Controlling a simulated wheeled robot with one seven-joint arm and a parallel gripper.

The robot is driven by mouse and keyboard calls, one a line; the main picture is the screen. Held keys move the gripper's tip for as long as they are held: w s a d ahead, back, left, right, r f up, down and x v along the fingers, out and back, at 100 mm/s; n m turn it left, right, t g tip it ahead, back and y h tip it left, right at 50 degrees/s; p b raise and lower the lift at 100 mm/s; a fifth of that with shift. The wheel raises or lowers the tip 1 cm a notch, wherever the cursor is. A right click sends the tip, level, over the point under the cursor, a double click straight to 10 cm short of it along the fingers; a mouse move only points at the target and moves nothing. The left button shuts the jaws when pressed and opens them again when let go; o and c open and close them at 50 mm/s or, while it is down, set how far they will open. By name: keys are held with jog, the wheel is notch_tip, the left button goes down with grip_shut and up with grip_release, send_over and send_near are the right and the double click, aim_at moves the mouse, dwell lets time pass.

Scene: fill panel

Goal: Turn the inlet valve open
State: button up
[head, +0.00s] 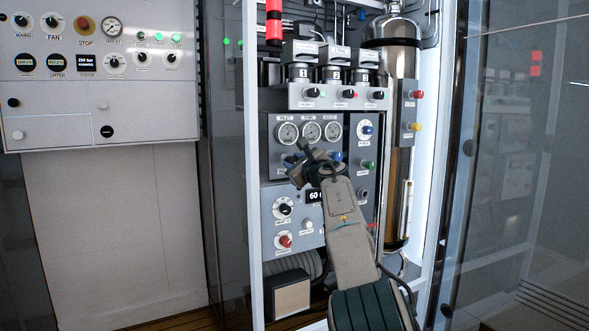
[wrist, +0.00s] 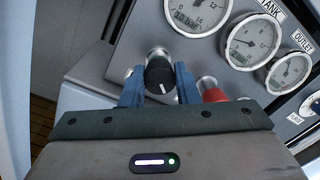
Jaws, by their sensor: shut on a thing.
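The inlet valve is a black knob (wrist: 158,72) with a short white mark on its face, on a metal stem below the leftmost gauge in the wrist view. My gripper (wrist: 159,86) has its two blue fingers on either side of this knob and is shut on it. The white mark runs nearly up and down in the wrist picture. In the head view my gripper (head: 293,160) is at the left of the grey gauge panel (head: 272,160), below the inlet gauge (head: 287,133).
A red knob (wrist: 211,90) sits close to the right finger, partly hidden. A blue knob (head: 337,156) and a green knob (head: 369,165) are to the right. A metal cylinder (head: 400,170) stands on the right. A control board (head: 95,75) is at far left.

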aim_at(294, 162)
jog(key=shift+f+n+b, duration=0.2)
jog(key=shift+n+b, duration=0.3)
jog(key=shift+n, duration=0.7)
jog(key=o, duration=1)
jog(key=shift+r, duration=0.1)
jog(key=shift+s+d+b, duration=0.3)
jog(key=shift+s+b, duration=0.25)
jog(key=shift+b, duration=0.15)
jog(key=shift+b+v, duration=0.55)
jog(key=shift+v, duration=5.7)
